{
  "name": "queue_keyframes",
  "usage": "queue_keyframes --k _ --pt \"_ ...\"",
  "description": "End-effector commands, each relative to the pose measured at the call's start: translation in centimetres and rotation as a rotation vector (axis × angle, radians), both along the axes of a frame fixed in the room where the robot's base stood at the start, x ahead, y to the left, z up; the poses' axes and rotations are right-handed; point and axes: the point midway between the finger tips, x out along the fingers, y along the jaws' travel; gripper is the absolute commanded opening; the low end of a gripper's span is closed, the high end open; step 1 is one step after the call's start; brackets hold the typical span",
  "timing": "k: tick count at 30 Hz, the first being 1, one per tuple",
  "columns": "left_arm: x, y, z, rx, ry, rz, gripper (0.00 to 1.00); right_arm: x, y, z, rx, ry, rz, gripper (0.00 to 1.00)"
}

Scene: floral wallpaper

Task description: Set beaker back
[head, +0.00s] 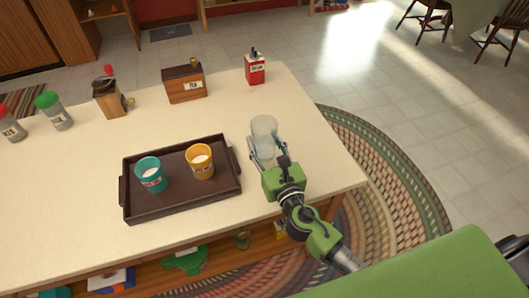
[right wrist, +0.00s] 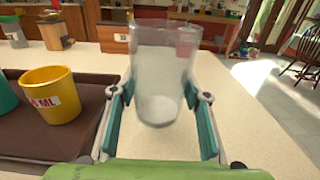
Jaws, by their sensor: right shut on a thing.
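A clear glass beaker (head: 264,130) is upright at the right part of the cream counter (head: 310,140) in the head view. It also shows in the right wrist view (right wrist: 160,75), between the two fingers. My right gripper (head: 266,156) is shut on the beaker, with one finger at each side. I cannot tell whether the beaker's base touches the counter. My left gripper is not in view.
A dark brown tray (head: 190,212) left of the beaker holds a teal cup (head: 150,174) and a yellow cup (head: 200,161). Behind are a wooden tea box (head: 184,84), a red bottle (head: 255,70), a wooden grinder-like box (head: 109,98) and spice jars (head: 52,110). Counter beside the beaker is clear.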

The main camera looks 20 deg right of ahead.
Motion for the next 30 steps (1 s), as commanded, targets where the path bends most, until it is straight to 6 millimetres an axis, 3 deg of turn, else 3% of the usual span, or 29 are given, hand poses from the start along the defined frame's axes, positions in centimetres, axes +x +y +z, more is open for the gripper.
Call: queue_keyframes --k 8,13,26,27,28,30 --pt "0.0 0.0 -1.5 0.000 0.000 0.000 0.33 1.8 -0.5 -2.4 0.001 -0.001 0.000 0.13" --pt "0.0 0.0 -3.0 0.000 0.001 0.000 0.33 1.6 -0.4 -4.9 0.000 -0.001 0.000 0.13" --pt "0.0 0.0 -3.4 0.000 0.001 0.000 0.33 1.5 -0.4 -5.3 0.001 -0.001 0.001 0.13" --pt "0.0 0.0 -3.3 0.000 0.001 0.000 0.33 1.5 -0.4 -5.3 0.001 -0.001 0.001 0.48" --pt "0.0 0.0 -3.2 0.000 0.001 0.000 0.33 1.5 -0.4 -5.2 0.001 -0.001 0.001 0.56" --pt "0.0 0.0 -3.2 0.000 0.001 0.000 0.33 1.5 -0.4 -5.2 0.001 -0.001 0.001 0.60"
